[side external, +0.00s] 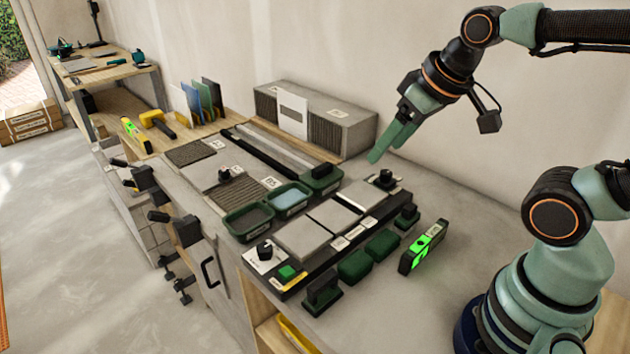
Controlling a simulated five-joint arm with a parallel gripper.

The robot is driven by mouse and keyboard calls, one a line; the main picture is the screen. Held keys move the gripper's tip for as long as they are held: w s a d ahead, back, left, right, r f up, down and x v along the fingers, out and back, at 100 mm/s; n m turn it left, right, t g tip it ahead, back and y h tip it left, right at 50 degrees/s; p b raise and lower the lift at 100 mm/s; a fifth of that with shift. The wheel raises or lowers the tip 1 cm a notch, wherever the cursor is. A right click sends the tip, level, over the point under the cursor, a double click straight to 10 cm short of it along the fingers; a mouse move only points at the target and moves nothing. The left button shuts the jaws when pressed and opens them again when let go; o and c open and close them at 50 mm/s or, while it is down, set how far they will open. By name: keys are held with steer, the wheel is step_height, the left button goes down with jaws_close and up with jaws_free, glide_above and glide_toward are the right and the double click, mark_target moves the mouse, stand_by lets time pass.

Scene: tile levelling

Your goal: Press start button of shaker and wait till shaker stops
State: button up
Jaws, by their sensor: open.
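What looks like the shaker is a long dark base (325,262) on the bench, with several grey tiles (304,237) lying on it. At its near left end is a white control panel (255,262) with a black knob (264,249). Beside the knob is a green button (287,272), likely the start button. My gripper (378,153) is open and empty, with its green fingers pointing down and left. It hangs above the far right end of the base, well apart from the button. Whether the shaker is moving cannot be told.
A level with a lit green display (422,246) stands right of the base. Green pads (355,265) and a dark-handled block (322,294) lie along its front side. A grey ribbed block (345,122) stands at the wall.

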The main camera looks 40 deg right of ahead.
stand_by(0.3)
jaws_close()
stand_by(1.6)
